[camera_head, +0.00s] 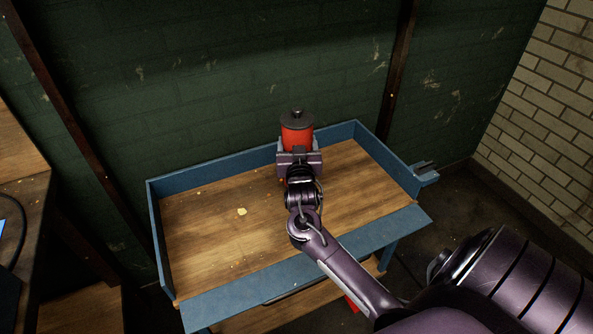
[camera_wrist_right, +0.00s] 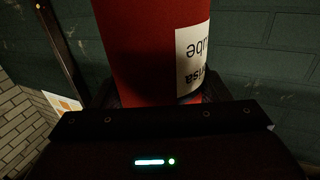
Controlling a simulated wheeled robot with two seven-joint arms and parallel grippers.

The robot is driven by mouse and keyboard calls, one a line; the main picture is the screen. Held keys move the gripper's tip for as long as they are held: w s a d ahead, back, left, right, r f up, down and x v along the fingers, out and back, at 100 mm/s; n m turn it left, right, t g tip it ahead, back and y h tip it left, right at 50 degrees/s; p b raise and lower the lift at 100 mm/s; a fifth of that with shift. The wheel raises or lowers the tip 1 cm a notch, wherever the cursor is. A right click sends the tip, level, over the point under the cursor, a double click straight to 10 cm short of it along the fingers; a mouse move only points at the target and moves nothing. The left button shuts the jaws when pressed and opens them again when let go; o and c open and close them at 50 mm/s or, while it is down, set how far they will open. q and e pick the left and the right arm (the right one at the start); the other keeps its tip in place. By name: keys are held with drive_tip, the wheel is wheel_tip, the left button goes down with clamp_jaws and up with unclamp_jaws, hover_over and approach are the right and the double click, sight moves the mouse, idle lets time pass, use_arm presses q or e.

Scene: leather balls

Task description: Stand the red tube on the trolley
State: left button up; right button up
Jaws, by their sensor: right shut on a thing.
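The red tube (camera_head: 297,134) has a dark lid and stands upright near the back edge of the trolley (camera_head: 230,225), which has a wooden top and blue rims. My right gripper (camera_head: 298,152) is shut on the tube from the front. The tube also fills the middle of the right wrist view (camera_wrist_right: 145,45), with a white printed label on its right side. The tube's bottom is hidden behind my gripper and wrist, so I cannot tell whether it touches the wooden top. My left gripper is not in view.
The trolley top is mostly bare, with small pale flecks. A dark green wall (camera_head: 220,80) stands close behind it. A pale brick wall (camera_head: 540,110) is at the right. A wooden bench (camera_head: 25,200) stands at the left. A blue handle (camera_head: 425,172) juts from the trolley's right end.

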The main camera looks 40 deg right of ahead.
wheel_tip(320, 180, down, 9)
drive_tip(key=shift+r, duration=0.1)
idle(0.3)
drive_tip(key=shift+b, duration=0.3)
drive_tip(key=shift+f, duration=0.25)
drive_tip(key=o, duration=1.7)
drive_tip(key=shift+r, duration=0.2)
drive_tip(key=v, duration=1.2)
drive_tip(key=shift+f, duration=0.1)
